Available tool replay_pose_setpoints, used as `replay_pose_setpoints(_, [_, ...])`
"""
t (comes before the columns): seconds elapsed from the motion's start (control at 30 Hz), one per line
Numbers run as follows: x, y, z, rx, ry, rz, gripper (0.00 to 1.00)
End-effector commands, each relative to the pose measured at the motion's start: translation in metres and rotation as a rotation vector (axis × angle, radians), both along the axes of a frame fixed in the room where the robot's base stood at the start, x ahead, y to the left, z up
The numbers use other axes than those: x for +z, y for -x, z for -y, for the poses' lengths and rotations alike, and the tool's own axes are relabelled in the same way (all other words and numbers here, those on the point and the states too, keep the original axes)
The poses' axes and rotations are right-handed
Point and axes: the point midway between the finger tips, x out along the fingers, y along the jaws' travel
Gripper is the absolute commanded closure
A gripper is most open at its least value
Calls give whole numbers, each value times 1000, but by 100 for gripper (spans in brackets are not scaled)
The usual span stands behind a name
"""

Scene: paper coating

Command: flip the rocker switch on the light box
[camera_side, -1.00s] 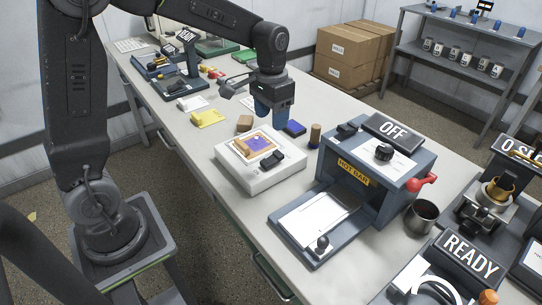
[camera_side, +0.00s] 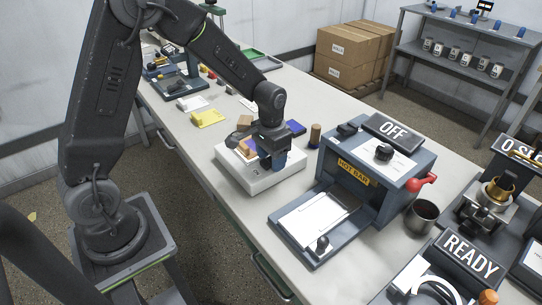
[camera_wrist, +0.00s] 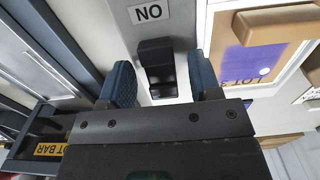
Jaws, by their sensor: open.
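The white light box (camera_side: 240,174) stands on the bench, left of the hot bar unit in the side view. In the side view the switch is hidden behind my gripper (camera_side: 274,162). My gripper is open; in the wrist view its two blue fingertips (camera_wrist: 160,82) stand apart, one on each side of the rocker. Whether they touch it I cannot tell. A purple sheet with a wooden block (camera_wrist: 272,24) lies on the box's lit top.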

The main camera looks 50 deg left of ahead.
Motion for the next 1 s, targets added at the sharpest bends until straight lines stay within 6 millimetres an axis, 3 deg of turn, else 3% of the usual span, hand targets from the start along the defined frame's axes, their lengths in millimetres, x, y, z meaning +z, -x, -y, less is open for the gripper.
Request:
replay_pose_setpoints(0.1, [0,0,0,0,0,0,44])
replay_pose_setpoints(0.6, [0,0,0,0,0,0,91])
replay_pose_setpoints(1.0, [0,-5,0,-1,0,-165,92])
